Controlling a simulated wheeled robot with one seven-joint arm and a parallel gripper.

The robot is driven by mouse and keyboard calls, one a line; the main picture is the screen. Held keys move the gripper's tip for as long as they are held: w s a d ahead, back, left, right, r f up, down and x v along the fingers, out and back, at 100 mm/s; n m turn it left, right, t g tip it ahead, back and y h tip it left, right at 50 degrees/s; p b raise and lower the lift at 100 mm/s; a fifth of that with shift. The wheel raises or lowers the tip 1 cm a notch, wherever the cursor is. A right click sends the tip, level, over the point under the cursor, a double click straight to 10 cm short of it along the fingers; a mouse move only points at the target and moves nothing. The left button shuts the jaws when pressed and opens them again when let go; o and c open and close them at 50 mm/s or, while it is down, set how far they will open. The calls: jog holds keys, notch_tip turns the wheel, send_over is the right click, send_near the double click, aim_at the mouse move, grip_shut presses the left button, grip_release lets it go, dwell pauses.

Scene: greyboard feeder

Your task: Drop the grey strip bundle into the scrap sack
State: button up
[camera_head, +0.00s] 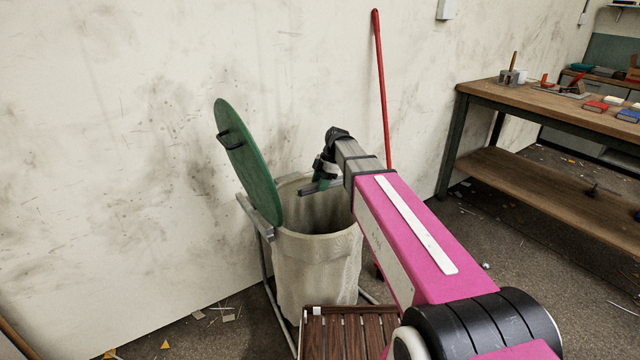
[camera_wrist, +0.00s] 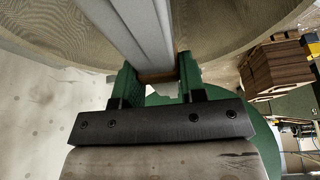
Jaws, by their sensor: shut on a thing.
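The scrap sack (camera_head: 315,270) is a beige, open-topped sack in a metal frame against the wall. Its green round lid (camera_head: 247,160) stands raised at the left of the mouth. My gripper (camera_head: 318,186) is over the sack's mouth, at about rim height. In the wrist view, my gripper's green fingers (camera_wrist: 158,82) are shut on the grey strip bundle (camera_wrist: 145,30), which runs up out of the picture between them. The beige sack wall (camera_wrist: 45,25) curves behind it. Most of the bundle is hard to make out in the head view.
A slatted brown wooden surface (camera_head: 345,335) is in front of the sack. A red pole (camera_head: 381,85) leans on the wall behind my arm. A wooden workbench (camera_head: 535,98) with tools stands at the right. Scraps lie on the floor around.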

notch_tip(320, 180, down, 6)
dwell(0.6)
jog(key=o, duration=1)
jog(key=v, duration=1)
jog(key=shift+w+d+r, duration=0.1)
jog(key=shift+r, duration=0.3)
